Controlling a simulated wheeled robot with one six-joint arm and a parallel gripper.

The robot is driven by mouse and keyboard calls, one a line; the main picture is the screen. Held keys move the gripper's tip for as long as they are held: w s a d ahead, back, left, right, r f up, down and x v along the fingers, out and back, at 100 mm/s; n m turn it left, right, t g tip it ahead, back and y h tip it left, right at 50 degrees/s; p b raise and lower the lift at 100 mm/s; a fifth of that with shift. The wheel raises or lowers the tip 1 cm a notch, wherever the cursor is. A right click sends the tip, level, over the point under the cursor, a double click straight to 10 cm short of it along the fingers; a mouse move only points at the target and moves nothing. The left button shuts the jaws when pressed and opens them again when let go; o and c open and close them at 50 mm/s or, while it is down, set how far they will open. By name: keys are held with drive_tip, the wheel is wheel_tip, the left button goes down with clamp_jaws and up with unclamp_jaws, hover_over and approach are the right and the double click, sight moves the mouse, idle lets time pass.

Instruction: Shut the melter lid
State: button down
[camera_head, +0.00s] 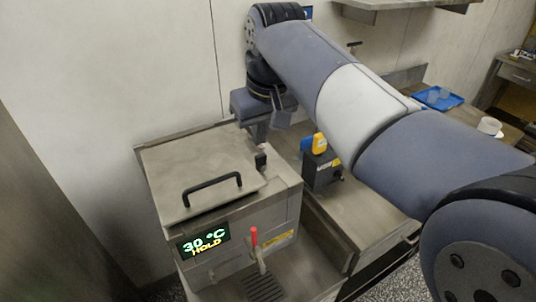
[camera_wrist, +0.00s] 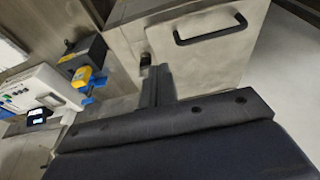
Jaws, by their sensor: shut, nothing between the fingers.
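The melter (camera_head: 260,222) is a steel box at lower centre in the head view, with a lit display reading 30 °C HOLD. Its lid (camera_head: 170,172) lies down over the top, with a black bar handle (camera_head: 212,188) near the front. In the wrist view the lid (camera_wrist: 215,62) and its handle (camera_wrist: 210,30) show at upper right. My gripper (camera_head: 258,132) is above the melter's back right corner, behind the lid and near a small black block. Its fingers (camera_wrist: 157,82) are shut and empty. I cannot tell whether they touch anything.
A red-handled tap (camera_head: 254,237) is on the melter's front. A dark box with a yellow device (camera_head: 320,143) stands to the right. A blue tray (camera_head: 438,99) and a white bowl (camera_head: 490,126) are on the far counter. The wall is close behind.

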hover_over(258, 198)
wheel_tip(258, 198, down, 12)
drive_tip(key=shift+f+p, duration=0.1)
drive_tip(key=shift+p, duration=0.2)
drive_tip(key=shift+f, duration=0.75)
drive_tip(key=f+b, duration=0.1)
drive_tip(key=f, duration=0.1)
drive_tip(key=f+b, duration=0.1)
drive_tip(key=shift+s+d+f+b, duration=0.1)
drive_tip(key=shift+s+f+b, duration=0.15)
drive_tip(key=shift+f+b, duration=0.05)
drive_tip(key=shift+s+d+f, duration=0.1)
drive_tip(key=shift+s+f, duration=0.05)
drive_tip(key=shift+f, duration=0.1)
